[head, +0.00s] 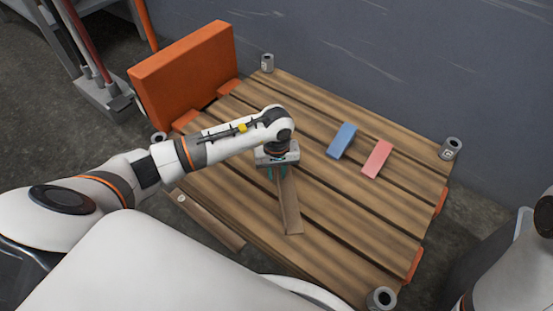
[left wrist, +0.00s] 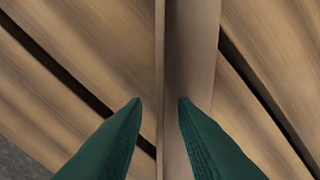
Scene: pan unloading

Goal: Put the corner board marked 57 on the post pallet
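A long brown corner board (head: 290,210) lies on the slatted wooden post pallet (head: 330,240), near its middle. It also shows in the left wrist view (left wrist: 192,60), running away between the fingers. I cannot read a number on it. A second long board (head: 212,222) lies along the pallet's left front edge with a small pale mark at one end, too small to read. My left gripper (head: 279,172) is over the far end of the first board. In the left wrist view its green fingertips (left wrist: 161,100) are apart, with the board's upright edge between them. My right gripper is out of view.
Grey hollow posts (head: 267,63) stand at the pallet's corners. A large orange block (head: 185,75) stands at the back left. A blue block (head: 342,140) and a pink block (head: 377,158) lie on the right part. A grey wall (head: 400,60) is behind.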

